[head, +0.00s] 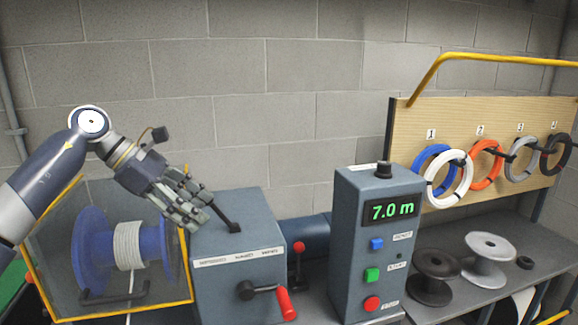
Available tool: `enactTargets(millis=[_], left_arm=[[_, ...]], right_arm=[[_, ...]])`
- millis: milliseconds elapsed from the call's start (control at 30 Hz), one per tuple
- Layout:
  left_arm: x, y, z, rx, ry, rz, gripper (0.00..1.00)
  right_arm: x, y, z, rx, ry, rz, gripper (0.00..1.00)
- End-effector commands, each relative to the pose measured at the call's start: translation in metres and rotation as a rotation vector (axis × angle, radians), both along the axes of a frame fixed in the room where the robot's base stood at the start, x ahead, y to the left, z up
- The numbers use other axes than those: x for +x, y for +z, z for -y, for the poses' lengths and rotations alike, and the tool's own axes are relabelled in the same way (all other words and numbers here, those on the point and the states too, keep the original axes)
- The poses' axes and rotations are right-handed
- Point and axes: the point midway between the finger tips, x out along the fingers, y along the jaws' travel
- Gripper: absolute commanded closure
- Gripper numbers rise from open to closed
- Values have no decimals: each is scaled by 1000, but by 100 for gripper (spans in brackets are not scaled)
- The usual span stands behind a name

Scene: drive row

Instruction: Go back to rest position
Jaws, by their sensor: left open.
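My left gripper (204,208) is open, its fingers pointing down and to the right. In the picture it lies in front of the left end of the grey machine housing (240,270), beside a short black lever (225,214). I cannot tell whether the fingers touch the lever; nothing shows between them. My left arm comes in from the left, over the yellow-edged clear guard (108,318). My right gripper is out of view.
Behind the guard is a blue reel (91,240) with white cable. A red-handled crank (285,303) sticks out in front. The control box (375,285) reads 7.0 m. Coils hang on a wooden board (408,125) above a shelf (452,240) with spools. Wall space above is clear.

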Motion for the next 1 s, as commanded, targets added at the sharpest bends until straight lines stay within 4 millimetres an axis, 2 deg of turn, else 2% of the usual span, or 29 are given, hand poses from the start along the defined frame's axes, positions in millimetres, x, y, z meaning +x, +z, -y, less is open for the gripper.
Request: enactTargets(millis=[267, 433, 500, 567, 667, 800, 867, 967, 1000], left_arm=[[2, -19, 87, -295, 17, -27, 50], [-7, -21, 154, -634, 87, -128, 50], [-12, -16, 174, -805, 143, -199, 50], [-14, -11, 184, -951, 204, -270, 50], [-14, -6, 187, -1189, 327, -408, 50], [-8, -15, 167, -1500, 547, -635, 50], [-5, -27, 152, -1623, 659, -741, 50], [-3, -59, 121, -1812, 866, -919, 50], [-5, -76, 108, -1880, 958, -991, 50]], right_arm=[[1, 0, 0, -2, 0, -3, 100], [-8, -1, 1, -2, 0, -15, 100], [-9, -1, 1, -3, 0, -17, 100], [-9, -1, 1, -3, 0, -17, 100], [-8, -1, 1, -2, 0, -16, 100], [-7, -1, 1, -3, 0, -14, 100], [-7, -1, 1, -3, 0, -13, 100], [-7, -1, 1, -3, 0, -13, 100], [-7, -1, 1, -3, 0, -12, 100]])
